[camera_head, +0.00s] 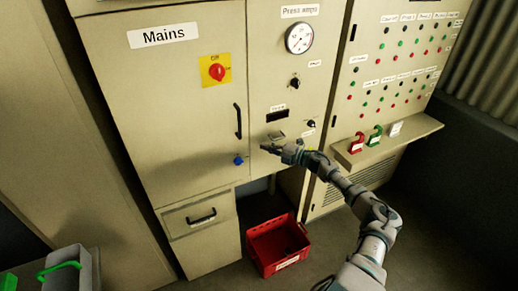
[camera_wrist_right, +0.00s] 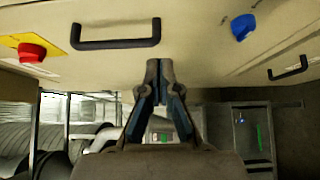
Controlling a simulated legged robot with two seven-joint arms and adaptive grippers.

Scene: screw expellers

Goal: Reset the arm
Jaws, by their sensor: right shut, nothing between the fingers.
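My right arm reaches in from the bottom right in the head view. Its gripper (camera_head: 272,144) is in front of the beige cabinet, near the panel under the Press amps gauge (camera_head: 299,38). In the right wrist view the two fingers (camera_wrist_right: 158,68) are together at the tips with nothing between them. The cabinet face is beyond them, and I cannot tell whether they touch it. My left gripper is in neither view.
The Mains door (camera_head: 165,110) has a red switch (camera_head: 217,72), a black handle (camera_head: 238,121) and a blue knob (camera_head: 238,161). A red crate (camera_head: 268,262) stands on the floor. Red (camera_head: 356,146) and green (camera_head: 375,138) padlock-like items sit on a shelf at right.

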